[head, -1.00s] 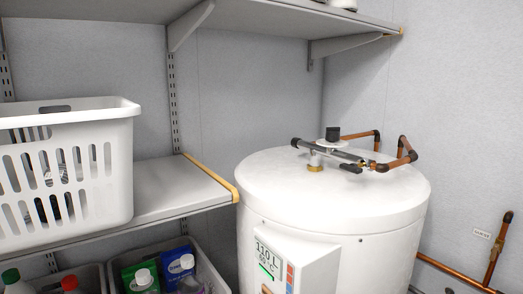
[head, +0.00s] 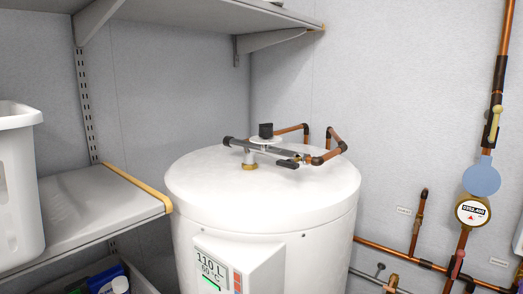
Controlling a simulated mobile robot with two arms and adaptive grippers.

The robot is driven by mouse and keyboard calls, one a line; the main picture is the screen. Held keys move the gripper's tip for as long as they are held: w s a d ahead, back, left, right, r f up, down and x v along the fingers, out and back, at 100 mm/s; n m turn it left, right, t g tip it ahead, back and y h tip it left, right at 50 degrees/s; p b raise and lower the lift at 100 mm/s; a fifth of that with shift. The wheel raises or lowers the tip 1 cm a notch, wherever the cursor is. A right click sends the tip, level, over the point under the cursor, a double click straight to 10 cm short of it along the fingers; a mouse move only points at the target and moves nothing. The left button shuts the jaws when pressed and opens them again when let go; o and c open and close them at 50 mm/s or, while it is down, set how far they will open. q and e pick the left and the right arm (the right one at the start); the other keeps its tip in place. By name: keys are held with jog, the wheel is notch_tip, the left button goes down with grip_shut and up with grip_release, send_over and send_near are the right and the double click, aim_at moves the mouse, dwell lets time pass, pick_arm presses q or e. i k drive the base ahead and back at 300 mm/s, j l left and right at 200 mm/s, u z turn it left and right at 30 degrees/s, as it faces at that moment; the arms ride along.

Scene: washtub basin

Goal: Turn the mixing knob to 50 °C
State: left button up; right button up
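The mixing knob (head: 266,130) is a small black knob on a pale round disc (head: 266,141), on top of the white water heater tank (head: 262,190). It sits on a dark and grey pipe fitting (head: 255,147) that joins copper pipes at the right. Any scale marks on the disc are too small to read. A panel (head: 215,268) on the tank's front shows "110 L" and what looks like a temperature in °C. Neither of my grippers is in view.
A grey shelf (head: 95,205) with a white basket (head: 15,190) stands left of the tank. Another shelf (head: 200,20) hangs above. Copper pipes (head: 415,258) and a round meter (head: 472,211) are on the right wall. Space above the tank is clear.

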aim_at(266, 132)
jog(key=l+u, duration=0.35)
jog(key=k+l+u, duration=0.15)
jog(key=l+u, duration=0.2)
jog(key=k+l+u, duration=0.1)
jog(key=l+u, duration=0.25)
jog(key=j, duration=0.1)
